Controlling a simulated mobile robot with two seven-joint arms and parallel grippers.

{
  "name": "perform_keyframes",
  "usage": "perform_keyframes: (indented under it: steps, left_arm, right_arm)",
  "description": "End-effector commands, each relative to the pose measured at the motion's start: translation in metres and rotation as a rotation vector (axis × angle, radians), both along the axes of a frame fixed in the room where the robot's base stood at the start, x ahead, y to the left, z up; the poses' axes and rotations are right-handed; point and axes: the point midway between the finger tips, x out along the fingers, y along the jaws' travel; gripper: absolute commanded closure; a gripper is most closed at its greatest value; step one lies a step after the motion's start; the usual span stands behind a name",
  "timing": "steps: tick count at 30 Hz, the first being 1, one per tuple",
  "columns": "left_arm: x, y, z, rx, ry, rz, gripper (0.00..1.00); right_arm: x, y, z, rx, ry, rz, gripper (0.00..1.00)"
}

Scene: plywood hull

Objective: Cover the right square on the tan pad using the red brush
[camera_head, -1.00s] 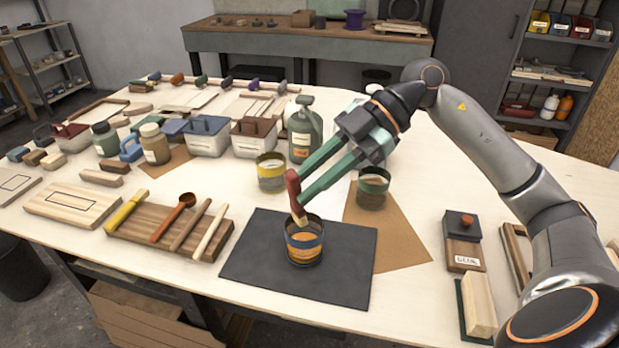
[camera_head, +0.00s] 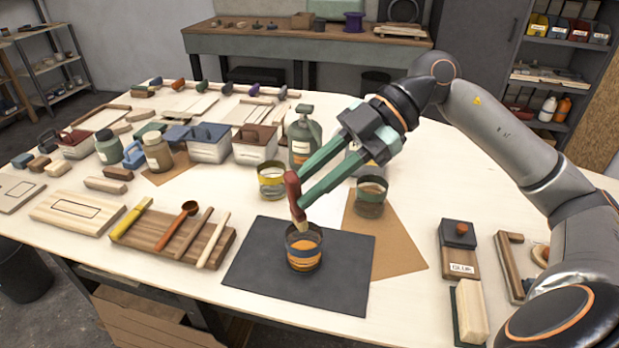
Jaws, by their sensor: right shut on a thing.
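The red brush (camera_head: 294,188) is held by my right gripper (camera_head: 303,192), whose green fingers are shut on its handle. I cannot tell whether the bristles touch the contents. The jar stands on a dark grey mat (camera_head: 340,275). At the left, a pale tan wooden board (camera_head: 50,217) bears an outlined rectangle, and a second outlined board (camera_head: 10,202) is cut off by the picture edge. I cannot tell which is the pad. My left gripper is out of view.
A brown rack (camera_head: 160,228) with several tools lies left of the mat. A wooden box labelled glue (camera_head: 460,255) is at the right. Bins and bottles crowd the back left.

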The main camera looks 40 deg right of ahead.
Motion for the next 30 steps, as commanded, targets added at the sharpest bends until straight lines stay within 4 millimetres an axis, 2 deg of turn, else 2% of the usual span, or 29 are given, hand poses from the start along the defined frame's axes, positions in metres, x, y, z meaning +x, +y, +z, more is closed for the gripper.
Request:
perform_keyframes:
  steps: [3,15,30]
  left_arm:
    - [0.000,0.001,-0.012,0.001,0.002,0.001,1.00]
    - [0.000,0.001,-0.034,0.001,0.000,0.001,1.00]
    - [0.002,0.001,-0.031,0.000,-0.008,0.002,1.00]
  right_arm:
    - [-0.012,0.007,0.000,-0.003,-0.002,0.000,1.00]
    - [-0.050,0.031,0.011,-0.002,-0.002,0.000,1.00]
    - [-0.055,0.034,0.015,0.000,0.000,-0.001,1.00]
